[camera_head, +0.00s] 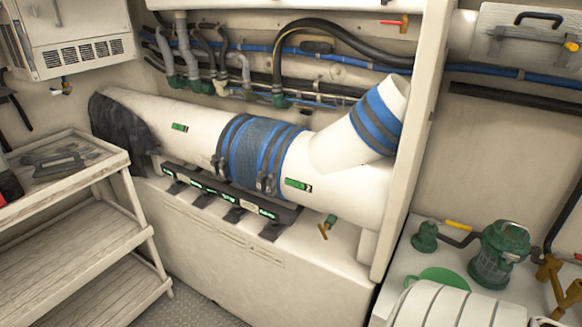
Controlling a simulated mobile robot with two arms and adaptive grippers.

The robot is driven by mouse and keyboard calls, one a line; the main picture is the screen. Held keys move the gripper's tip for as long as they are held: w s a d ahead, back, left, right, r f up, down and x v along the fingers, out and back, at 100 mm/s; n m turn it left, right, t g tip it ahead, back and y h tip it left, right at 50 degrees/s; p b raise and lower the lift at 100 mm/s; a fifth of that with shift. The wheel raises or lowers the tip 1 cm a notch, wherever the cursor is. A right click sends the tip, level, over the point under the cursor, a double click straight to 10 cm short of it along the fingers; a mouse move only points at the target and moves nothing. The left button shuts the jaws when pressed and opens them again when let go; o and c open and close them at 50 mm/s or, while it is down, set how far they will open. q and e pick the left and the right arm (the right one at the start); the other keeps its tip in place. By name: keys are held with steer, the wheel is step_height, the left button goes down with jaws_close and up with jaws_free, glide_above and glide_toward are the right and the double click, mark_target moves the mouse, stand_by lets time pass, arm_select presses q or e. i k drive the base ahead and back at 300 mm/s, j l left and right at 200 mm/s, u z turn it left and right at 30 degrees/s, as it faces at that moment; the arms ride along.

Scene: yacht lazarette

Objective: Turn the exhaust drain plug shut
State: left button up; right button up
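A small drain fitting (328,226) with a green body and a brass-coloured handle sits under the right part of the large white exhaust pipe (345,190). It appears to be the exhaust drain plug. Its handle slants down to the left; I cannot tell whether it is open or shut. The pipe runs from the left towards the right, with a blue clamped sleeve (258,153) around its middle. A branch with a blue and grey band (377,118) rises at the right. Neither of my grippers is in view.
A slatted shelf unit (75,235) stands at the left, with dark items on top. A black rack (225,198) lies along the ledge below the pipe. A white post (412,150) stands right of the pipe. A green strainer (498,252) stands on the right-hand surface.

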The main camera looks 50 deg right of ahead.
mark_target(323, 230)
steer(key=i+z, duration=0.2)
steer(key=i, duration=0.45)
steer(key=i+z, duration=0.2)
steer(key=i, duration=0.45)
steer(key=i+j+z, duration=0.2)
steer(key=i, duration=0.45)
steer(key=i+z, duration=0.35)
steer(key=z, duration=0.15)
steer(key=i+j+z, duration=0.1)
steer(key=i+z, duration=0.35)
steer(key=i+j+z, duration=0.2)
steer(key=z, duration=0.3)
